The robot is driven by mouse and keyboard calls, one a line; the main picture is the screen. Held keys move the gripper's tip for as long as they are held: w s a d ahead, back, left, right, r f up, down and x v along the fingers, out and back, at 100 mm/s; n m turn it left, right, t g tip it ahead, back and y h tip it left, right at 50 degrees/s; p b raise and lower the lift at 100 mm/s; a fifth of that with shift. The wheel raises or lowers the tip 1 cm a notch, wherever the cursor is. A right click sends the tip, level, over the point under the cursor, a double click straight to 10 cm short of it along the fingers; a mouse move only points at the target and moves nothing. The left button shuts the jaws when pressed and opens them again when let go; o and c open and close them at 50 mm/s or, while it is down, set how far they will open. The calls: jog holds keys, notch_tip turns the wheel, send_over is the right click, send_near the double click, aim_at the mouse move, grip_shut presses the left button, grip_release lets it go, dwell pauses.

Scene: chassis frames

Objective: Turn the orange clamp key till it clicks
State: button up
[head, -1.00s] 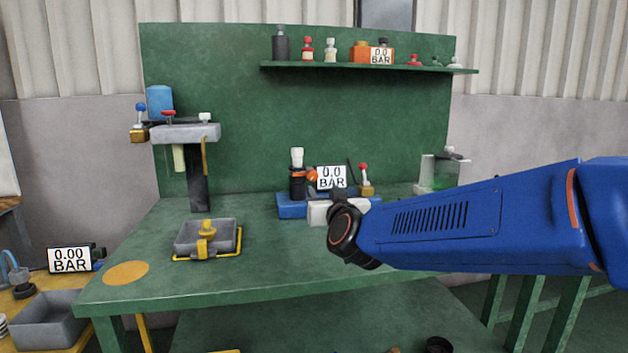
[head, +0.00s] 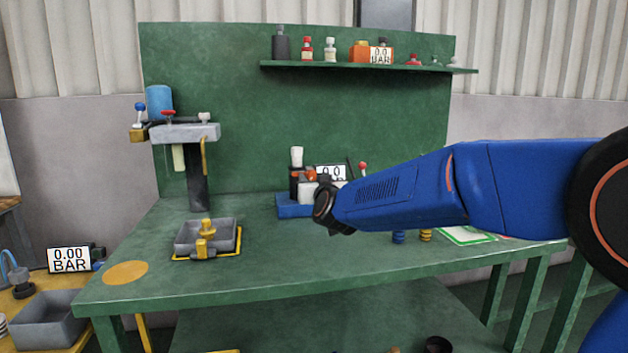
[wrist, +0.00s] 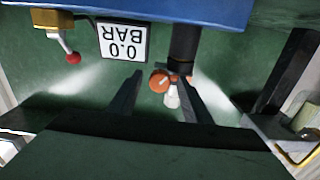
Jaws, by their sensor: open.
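The orange clamp key (wrist: 160,81) shows in the wrist view as a round orange knob with a pale line, beside a dark cylinder (wrist: 184,45). In the head view the key (head: 311,174) is a small orange patch beside the black cylinder with a white cap (head: 296,157). My gripper (wrist: 161,75) is open. In the wrist view its fingertips frame the key, which appears nearer the right finger; whether they reach it in depth I cannot tell. In the head view my arm's wrist hides the fingers.
The blue base (head: 293,207) carries the cylinder and a 0.0 BAR display (wrist: 123,41), which shows upside down in the wrist view. A red-tipped lever (wrist: 72,57) stands beside it.

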jog(key=shift+c, duration=0.4)
jog(key=c, duration=1)
jog(key=shift+m, duration=0.4)
jog(key=m, duration=1.1)
jog(key=shift+a+r, duration=0.1)
